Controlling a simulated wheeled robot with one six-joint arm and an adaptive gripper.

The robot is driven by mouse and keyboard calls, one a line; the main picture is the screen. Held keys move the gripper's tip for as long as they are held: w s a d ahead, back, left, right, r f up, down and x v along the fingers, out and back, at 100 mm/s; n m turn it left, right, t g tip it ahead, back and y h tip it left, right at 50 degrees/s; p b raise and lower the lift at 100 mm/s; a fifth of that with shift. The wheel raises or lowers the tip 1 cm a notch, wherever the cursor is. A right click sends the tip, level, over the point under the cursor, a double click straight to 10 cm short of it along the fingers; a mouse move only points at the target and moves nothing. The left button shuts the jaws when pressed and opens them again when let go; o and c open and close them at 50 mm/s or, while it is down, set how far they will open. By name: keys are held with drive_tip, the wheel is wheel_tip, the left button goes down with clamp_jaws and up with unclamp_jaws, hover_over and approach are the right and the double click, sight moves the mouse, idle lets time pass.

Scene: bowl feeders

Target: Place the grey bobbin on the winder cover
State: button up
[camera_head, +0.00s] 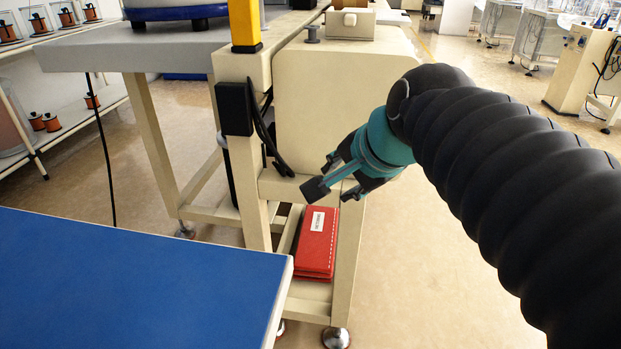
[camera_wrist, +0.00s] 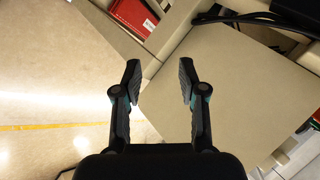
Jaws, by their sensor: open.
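A small grey spool (camera_head: 312,34), which looks like the grey bobbin, stands upright on the top of the beige machine housing (camera_head: 340,85). The flat top beside it looks like the winder cover, though I cannot be sure which part bears that name. My gripper (camera_head: 330,178) hangs in front of the housing's lower part, well below the spool and apart from it. In the wrist view my gripper (camera_wrist: 160,72) is open, with nothing between its fingers; the beige panel lies beyond. The spool does not show in the wrist view.
A small beige block (camera_head: 350,22) with a pale knob sits behind the spool. A yellow post (camera_head: 244,22) rises to its left. A red binder (camera_head: 317,242) lies on the lower frame. A blue tabletop (camera_head: 130,275) fills the lower left. Open floor (camera_head: 420,260) lies to the right.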

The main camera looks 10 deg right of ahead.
drive_tip(key=s+f+n+g+h, duration=0.1)
drive_tip(key=s+f+n+g, duration=0.1)
drive_tip(key=s+f+n, duration=0.7)
wheel_tip(320, 180, down, 4)
drive_tip(key=n, duration=0.3)
drive_tip(key=shift+d+r+h, duration=0.25)
drive_tip(key=shift+d+h, duration=0.05)
drive_tip(key=shift+s, duration=0.1)
